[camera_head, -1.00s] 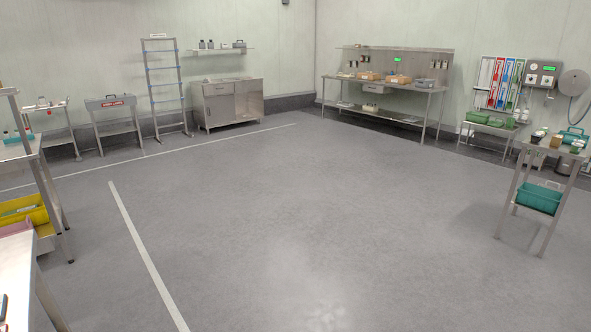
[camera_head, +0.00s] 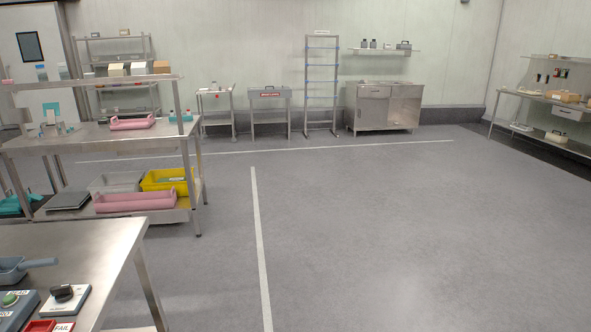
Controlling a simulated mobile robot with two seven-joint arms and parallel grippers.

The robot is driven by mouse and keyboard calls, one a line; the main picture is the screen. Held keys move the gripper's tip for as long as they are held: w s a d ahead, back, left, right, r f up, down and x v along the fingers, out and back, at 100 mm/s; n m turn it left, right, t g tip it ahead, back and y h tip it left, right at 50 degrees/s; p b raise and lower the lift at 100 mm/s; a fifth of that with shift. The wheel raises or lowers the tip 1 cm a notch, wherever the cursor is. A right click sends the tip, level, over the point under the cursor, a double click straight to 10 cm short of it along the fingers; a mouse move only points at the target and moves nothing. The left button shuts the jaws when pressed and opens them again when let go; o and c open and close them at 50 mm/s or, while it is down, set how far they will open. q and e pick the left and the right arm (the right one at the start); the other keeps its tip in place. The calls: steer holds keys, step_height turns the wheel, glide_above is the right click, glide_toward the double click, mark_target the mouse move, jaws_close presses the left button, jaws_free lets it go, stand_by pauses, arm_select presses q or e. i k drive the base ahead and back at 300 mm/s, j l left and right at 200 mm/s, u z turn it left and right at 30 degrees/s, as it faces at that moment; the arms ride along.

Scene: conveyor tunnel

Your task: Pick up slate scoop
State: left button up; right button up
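A slate blue-grey scoop (camera_head: 14,270) lies on the near steel table (camera_head: 95,243) at the lower left. Its handle points right, and its left part is cut off by the picture edge. Neither of my grippers shows in the head view.
On the near table are a box with a green button (camera_head: 12,300), a box with a black knob (camera_head: 65,297) and a red tray (camera_head: 48,326). Behind it stands a steel shelf bench (camera_head: 190,140) with pink trays and a yellow bin (camera_head: 166,181). The floor (camera_head: 400,230) to the right is clear.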

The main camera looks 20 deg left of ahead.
mark_target(12, 268)
steer(key=i+u, duration=0.25)
steer(key=u, duration=0.15)
steer(key=i+l+u, duration=0.1)
steer(key=i+u, duration=0.15)
steer(key=u, duration=0.15)
steer(key=i+l+u, duration=0.2)
steer(key=u, duration=0.2)
steer(key=i+l+u, duration=0.25)
steer(key=u, duration=0.15)
steer(key=i+l+u, duration=0.45)
steer(key=k+j, duration=0.05)
steer(key=k, duration=0.05)
